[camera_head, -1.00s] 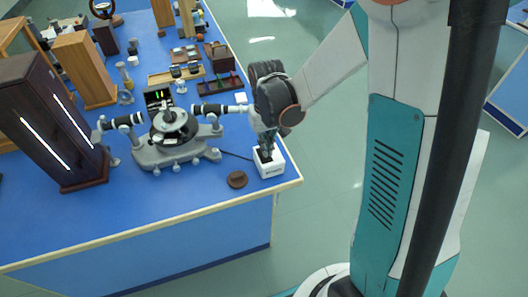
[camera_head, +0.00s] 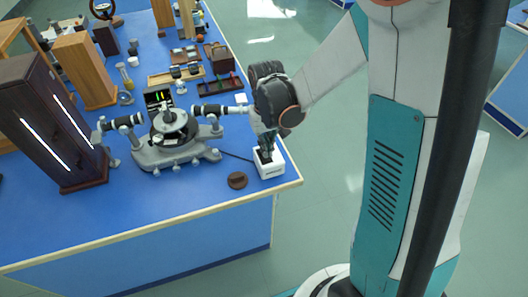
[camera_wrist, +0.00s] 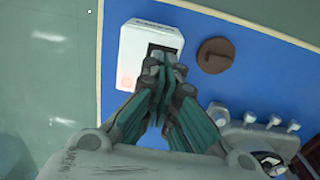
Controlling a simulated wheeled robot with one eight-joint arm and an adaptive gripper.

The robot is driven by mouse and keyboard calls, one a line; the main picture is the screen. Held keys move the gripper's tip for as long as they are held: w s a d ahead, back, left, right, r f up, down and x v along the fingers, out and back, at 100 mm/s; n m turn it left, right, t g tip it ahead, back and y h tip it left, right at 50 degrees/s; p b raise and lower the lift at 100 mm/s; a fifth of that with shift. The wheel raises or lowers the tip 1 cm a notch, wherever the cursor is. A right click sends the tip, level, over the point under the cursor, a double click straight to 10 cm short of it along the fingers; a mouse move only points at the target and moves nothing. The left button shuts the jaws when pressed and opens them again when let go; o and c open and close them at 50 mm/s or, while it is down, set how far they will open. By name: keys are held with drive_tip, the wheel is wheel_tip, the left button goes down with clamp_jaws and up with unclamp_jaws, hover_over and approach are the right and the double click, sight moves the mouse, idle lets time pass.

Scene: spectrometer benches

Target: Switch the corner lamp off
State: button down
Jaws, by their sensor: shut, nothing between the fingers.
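A small white box (camera_head: 271,167) stands at the near right corner of the blue bench, and a dark cable runs from it toward the spectrometer. The wrist view shows the same white box (camera_wrist: 140,45) with a dark recess (camera_wrist: 162,50) in its top and a faint reddish patch on one side. My gripper (camera_head: 266,155) points down over the box. In the wrist view my gripper (camera_wrist: 164,65) has its fingertips together at the recess, holding nothing and partly hiding it. Whether they touch or press anything there cannot be told. No part is clearly marked as the lamp.
A brown disc (camera_head: 237,180) lies left of the box. A dark cabinet (camera_head: 45,125) with two glowing strips stands at left. The bench edge (camera_head: 235,203) is close.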

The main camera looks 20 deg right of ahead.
drive_tip(key=shift+f+b, duration=0.9)
drive_tip(key=shift+f, duration=0.2)
idle(0.6)
drive_tip(key=shift+r, duration=0.1)
drive_tip(key=shift+r+p, duration=2.45)
drive_tip(key=shift+r, duration=1)
drive_tip(key=s+r+t, duration=0.7)
drive_tip(key=s+r, duration=0.8)
drive_tip(key=shift+r+b, duration=0.35)
drive_tip(key=shift+b, duration=0.05)
